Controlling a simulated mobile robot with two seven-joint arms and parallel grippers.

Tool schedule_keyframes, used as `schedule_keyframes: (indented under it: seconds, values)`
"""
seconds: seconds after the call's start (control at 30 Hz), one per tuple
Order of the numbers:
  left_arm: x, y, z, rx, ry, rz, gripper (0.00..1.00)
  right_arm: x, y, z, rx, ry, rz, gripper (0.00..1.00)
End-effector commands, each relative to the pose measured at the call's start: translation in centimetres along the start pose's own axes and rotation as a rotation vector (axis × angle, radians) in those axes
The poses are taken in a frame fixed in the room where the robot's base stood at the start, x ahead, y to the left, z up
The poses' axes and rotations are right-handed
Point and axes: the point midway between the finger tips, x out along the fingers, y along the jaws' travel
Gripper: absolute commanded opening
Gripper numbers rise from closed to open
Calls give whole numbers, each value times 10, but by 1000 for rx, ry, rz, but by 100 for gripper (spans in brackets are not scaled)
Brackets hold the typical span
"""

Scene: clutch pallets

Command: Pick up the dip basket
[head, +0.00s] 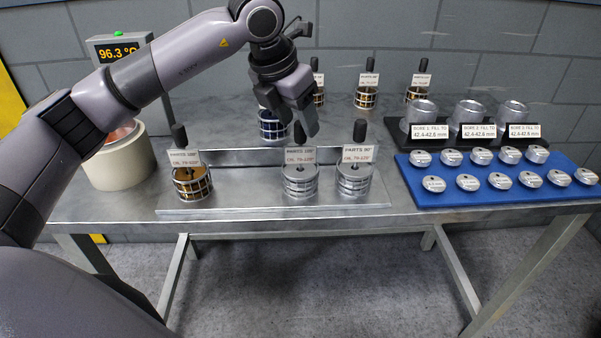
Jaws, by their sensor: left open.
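My left gripper (305,124) is open and points down over the middle of the table. Its fingertips are close to the black handle of a silver canister (300,183) labelled PARTS 100°; I cannot tell whether they touch it. Just behind and left of the fingers is a dark blue-and-silver mesh basket (272,127), partly hidden by the gripper. Nothing marks which container is the dip basket. A gold mesh basket (192,186) with a black handle stands at left on the front tray, and another silver canister (354,181) labelled PARTS 90° stands at right. My right gripper is out of view.
A cream pot (118,165) stands at left below a display (128,50) reading 96.3 °C. Several gold baskets (366,97) stand at the back. At right, a blue mat (450,192) holds several metal discs, with three metal cylinders (470,113) on a black stand behind.

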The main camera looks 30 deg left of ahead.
Motion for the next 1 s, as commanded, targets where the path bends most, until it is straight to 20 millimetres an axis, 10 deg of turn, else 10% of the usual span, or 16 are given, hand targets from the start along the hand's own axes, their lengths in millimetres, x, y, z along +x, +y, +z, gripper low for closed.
schedule_keyframes:
  seconds: [0.47, 0.63, 1.0]
  values:
    - [28, 1, 1, 1, -1, -1, 54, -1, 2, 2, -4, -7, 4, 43]
    - [28, 1, 1, 1, -1, -2, 0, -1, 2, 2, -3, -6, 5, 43]
    - [28, 1, 1, 1, -2, -2, 0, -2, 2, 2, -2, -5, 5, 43]
